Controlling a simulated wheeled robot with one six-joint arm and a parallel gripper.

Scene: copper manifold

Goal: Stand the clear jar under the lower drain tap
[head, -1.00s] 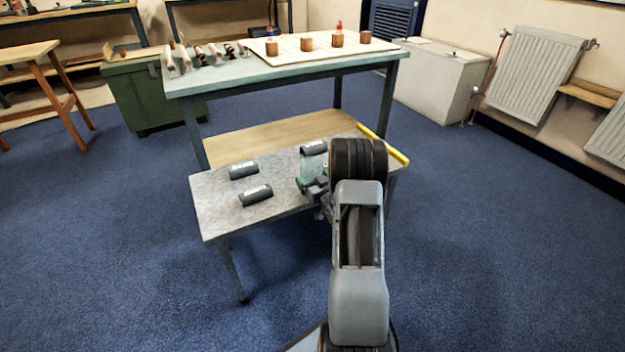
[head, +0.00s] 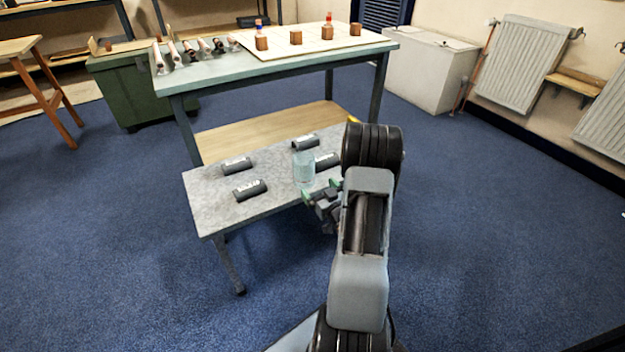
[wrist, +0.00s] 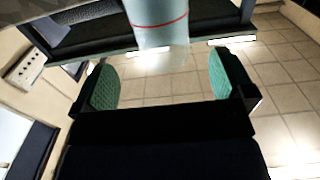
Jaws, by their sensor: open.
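The clear jar (head: 304,168) stands upright on the low grey table, among the dark labelled blocks. In the wrist view the jar (wrist: 157,22) is beyond my fingertips, in line with the gap between them, with a red line around it. My gripper (head: 322,200) has green pads, is open and empty, and is on the near side of the jar, apart from it. In the wrist view the pads of my gripper (wrist: 162,80) are wide apart with nothing between them. I cannot make out the lower drain tap in these frames.
Several dark labelled blocks (head: 250,190) lie on the low grey table (head: 215,205). Behind it is a taller bench (head: 210,75) with copper pieces (head: 190,52) and a pale board (head: 330,40) holding wooden blocks. Radiators (head: 520,62) hang at right. Blue carpet around is clear.

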